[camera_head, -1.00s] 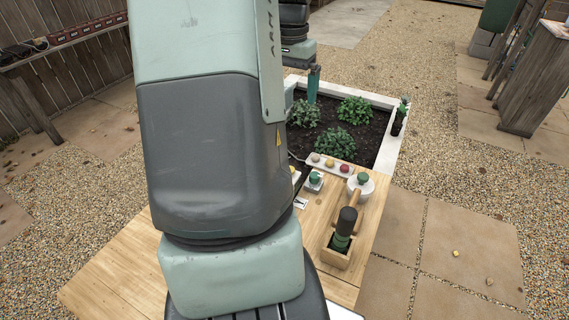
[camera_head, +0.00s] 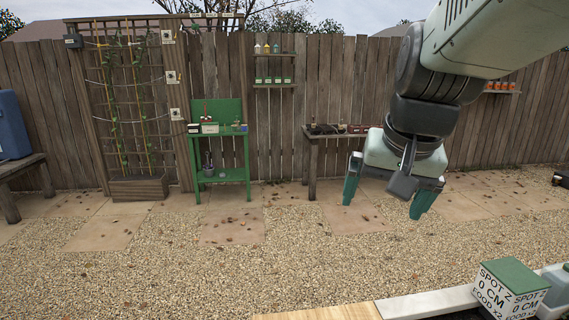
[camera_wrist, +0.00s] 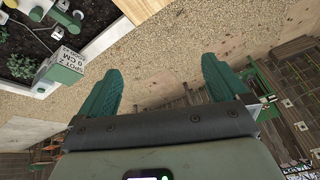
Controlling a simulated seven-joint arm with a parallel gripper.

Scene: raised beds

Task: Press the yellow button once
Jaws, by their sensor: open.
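I cannot make out a yellow button in either view now. My gripper (camera_head: 386,198) hangs from the arm at the right of the head view, above the gravel, with its two green fingers spread and nothing between them. In the wrist view my gripper (camera_wrist: 162,72) is also open and empty, with gravel and paving beyond the fingers.
A white lettered box with a green lid (camera_head: 515,275) stands at the lower right; it also shows in the wrist view (camera_wrist: 62,68). A green potting bench (camera_head: 220,150) and a dark wooden table (camera_head: 312,150) stand by the fence (camera_head: 350,80). Open gravel (camera_head: 290,255) lies between.

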